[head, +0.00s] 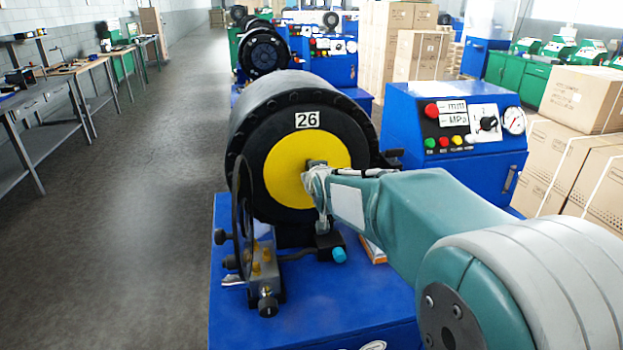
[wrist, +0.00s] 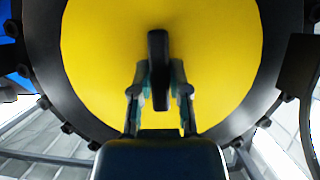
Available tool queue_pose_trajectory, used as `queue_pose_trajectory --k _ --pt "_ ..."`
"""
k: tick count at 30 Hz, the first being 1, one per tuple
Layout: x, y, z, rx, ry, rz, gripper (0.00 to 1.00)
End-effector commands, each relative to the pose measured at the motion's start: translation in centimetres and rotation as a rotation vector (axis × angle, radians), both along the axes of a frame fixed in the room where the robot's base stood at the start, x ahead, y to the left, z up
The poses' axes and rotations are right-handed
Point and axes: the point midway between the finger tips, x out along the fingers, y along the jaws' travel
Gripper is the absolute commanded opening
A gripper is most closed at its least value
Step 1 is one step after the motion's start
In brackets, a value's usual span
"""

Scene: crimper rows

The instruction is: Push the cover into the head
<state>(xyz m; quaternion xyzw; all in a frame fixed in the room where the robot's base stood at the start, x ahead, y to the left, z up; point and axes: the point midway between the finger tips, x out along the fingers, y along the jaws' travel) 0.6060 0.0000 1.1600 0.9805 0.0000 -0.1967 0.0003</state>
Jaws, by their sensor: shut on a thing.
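The yellow round cover (head: 290,165) sits at the front opening of the black crimper head (head: 245,115), which carries a "26" label. The cover fills most of the wrist view (wrist: 215,60), with the dark bolted ring of the head (wrist: 275,60) around it. A black handle (wrist: 158,50) stands out from the middle of the cover. My gripper (wrist: 159,90) is shut on this handle, one finger on each side. In the head view my gripper (head: 315,180) hides part of the cover. How deep the cover sits in the head cannot be told.
The head stands on a blue base (head: 330,310) with a valve block (head: 262,265) and hose in front. A blue control box (head: 455,140) stands to the right, near my arm. Cartons (head: 590,165) are stacked farther right. The floor at left (head: 130,200) is clear.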

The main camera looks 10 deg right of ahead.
Motion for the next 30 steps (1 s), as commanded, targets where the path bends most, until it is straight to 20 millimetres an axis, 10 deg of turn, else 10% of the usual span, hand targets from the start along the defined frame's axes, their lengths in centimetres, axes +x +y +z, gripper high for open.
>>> queue_pose_trajectory --k 1,2,4,17,30 --pt "0.2 0.0 0.1 0.0 -0.003 0.0 0.0" --pt "0.1 0.0 0.1 0.0 -0.003 0.0 0.35" --pt "0.1 0.0 0.1 0.0 -0.003 0.0 0.62" --pt "-0.2 0.0 0.2 0.0 -0.001 0.0 0.62" --pt "-6.6 0.1 2.9 0.0 -0.004 0.0 0.62"
